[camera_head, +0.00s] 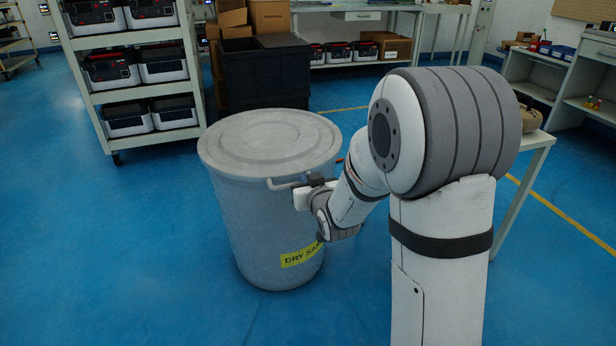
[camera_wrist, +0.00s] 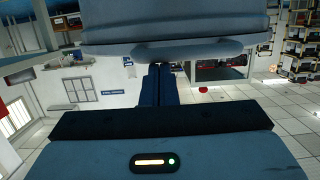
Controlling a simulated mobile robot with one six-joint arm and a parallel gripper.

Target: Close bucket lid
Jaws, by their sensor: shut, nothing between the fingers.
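The grey bucket (camera_head: 265,225) stands upright on the blue floor, with a yellow "DRY SA…" label partly hidden by my arm. Its round grey lid (camera_head: 268,135) lies over the top and looks level; I cannot tell whether it is fully seated. A pale bar-like handle (camera_head: 283,186) shows at the rim on the near right side. My gripper (camera_head: 309,183) is at that side, close to the handle. In the wrist view, my gripper's fingers (camera_wrist: 159,72) are together and empty, with their tips just at the handle (camera_wrist: 180,53). Contact is unclear.
A shelf rack (camera_head: 135,75) with several black-and-white units stands behind left. A dark crate (camera_head: 265,75) and cardboard boxes (camera_head: 270,15) are behind the bucket. A white table (camera_head: 530,150) is to the right of my arm. The floor left of the bucket is clear.

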